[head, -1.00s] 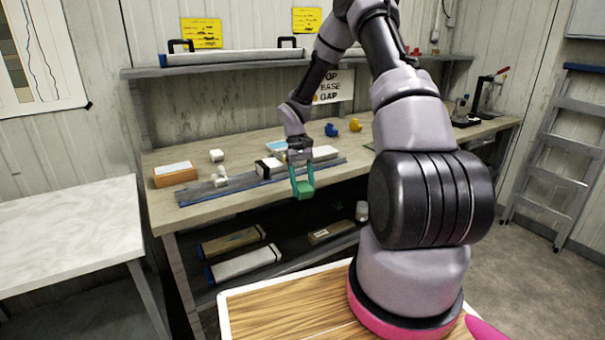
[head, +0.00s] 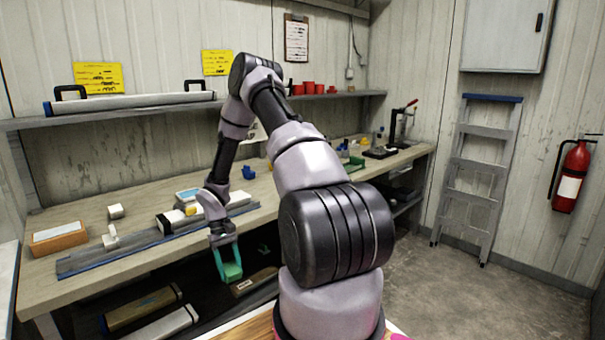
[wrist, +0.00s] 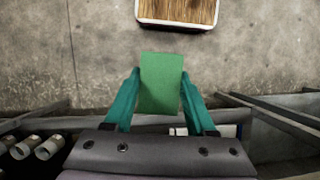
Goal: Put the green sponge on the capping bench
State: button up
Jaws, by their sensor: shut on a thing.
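The green sponge (wrist: 161,84) is a flat green block held between the teal fingers of my gripper (wrist: 158,100) in the wrist view. In the head view my gripper (head: 229,264) is shut on the sponge (head: 232,271), in front of the bench's front edge and apart from the top. The capping bench (head: 85,230) is a long, light wooden bench along the back wall. Its top holds a grey rail, white blocks and small tools.
An orange-sided box (head: 60,240) and a grey rail (head: 120,252) lie on the bench's left part. A green tray (head: 355,163) and a black press (head: 400,128) stand farther right. A shelf (head: 150,107) runs above. A ladder (head: 478,180) stands right of the bench.

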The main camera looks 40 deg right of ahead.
aim_at(268, 198)
jog(key=i+l+u, duration=0.1)
jog(key=l+u, duration=0.15)
jog(key=l, duration=1.05)
jog(key=l+u, duration=0.3)
jog(key=l, duration=1)
jog(key=k, duration=0.05)
